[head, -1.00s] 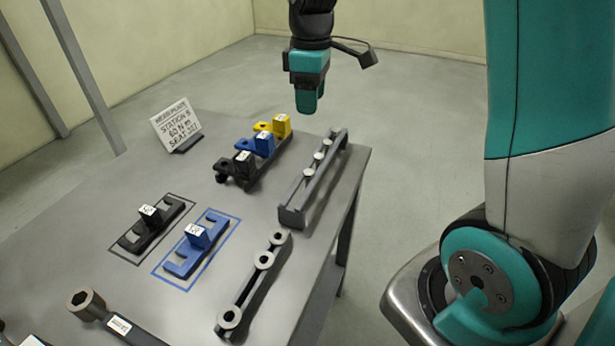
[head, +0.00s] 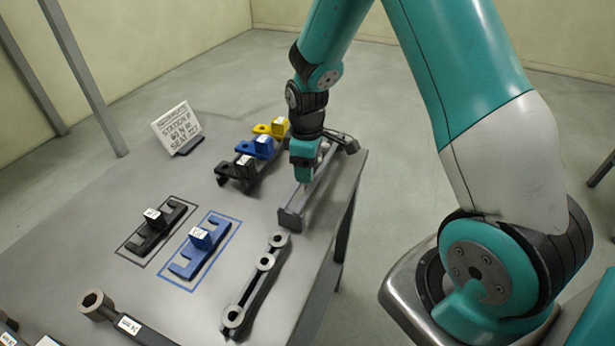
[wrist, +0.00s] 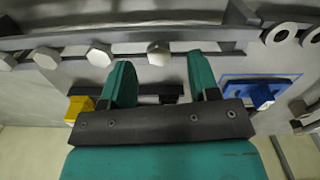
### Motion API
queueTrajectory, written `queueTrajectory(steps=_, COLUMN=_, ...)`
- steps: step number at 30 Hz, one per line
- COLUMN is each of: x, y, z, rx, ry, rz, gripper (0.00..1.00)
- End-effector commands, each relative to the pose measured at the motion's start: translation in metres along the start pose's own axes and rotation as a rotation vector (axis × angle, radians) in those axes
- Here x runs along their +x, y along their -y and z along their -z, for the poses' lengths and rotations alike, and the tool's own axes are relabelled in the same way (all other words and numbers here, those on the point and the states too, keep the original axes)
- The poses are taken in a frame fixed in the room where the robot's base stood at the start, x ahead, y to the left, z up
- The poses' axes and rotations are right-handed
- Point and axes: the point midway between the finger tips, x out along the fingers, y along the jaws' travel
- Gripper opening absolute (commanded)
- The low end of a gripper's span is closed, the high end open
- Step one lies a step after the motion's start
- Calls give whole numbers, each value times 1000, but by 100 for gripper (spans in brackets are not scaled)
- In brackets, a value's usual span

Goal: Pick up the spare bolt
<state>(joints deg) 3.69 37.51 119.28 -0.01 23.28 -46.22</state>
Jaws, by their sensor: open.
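A long grey rack (head: 291,218) stands near the table's right edge. Several hex-headed bolts sit in a row along it in the wrist view; which one is the spare I cannot tell. One bolt (wrist: 159,53) appears between the lines of my two fingers, just beyond their tips. Others lie to its left, including a bolt (wrist: 98,55) and another bolt (wrist: 46,57). My gripper (head: 303,178) is low over the rack in the head view and hides part of it. In the wrist view my gripper (wrist: 160,72) is open with nothing between its teal fingers.
Black, blue (head: 262,147) and yellow (head: 279,127) blocks stand left of the rack. A black holder (head: 155,222) and a blue holder (head: 200,240) sit in outlined areas. A bar with three rings (head: 265,262), a wrench (head: 98,305) and a sign (head: 176,126) are also on the table.

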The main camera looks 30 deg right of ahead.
Motion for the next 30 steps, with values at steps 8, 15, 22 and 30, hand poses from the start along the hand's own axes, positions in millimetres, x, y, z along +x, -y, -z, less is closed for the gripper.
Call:
queueTrajectory(steps=8, x=17, y=0, z=0, rx=0, ry=-1, rz=-1, gripper=55)
queueTrajectory(steps=15, x=17, y=0, z=0, rx=0, ry=-1, rz=-1, gripper=28)
queueTrajectory(steps=22, x=16, y=-1, z=0, rx=0, ry=-1, rz=-1, gripper=0)
queueTrajectory(steps=30, x=12, y=-1, z=0, rx=0, ry=-2, rz=-3, gripper=0)
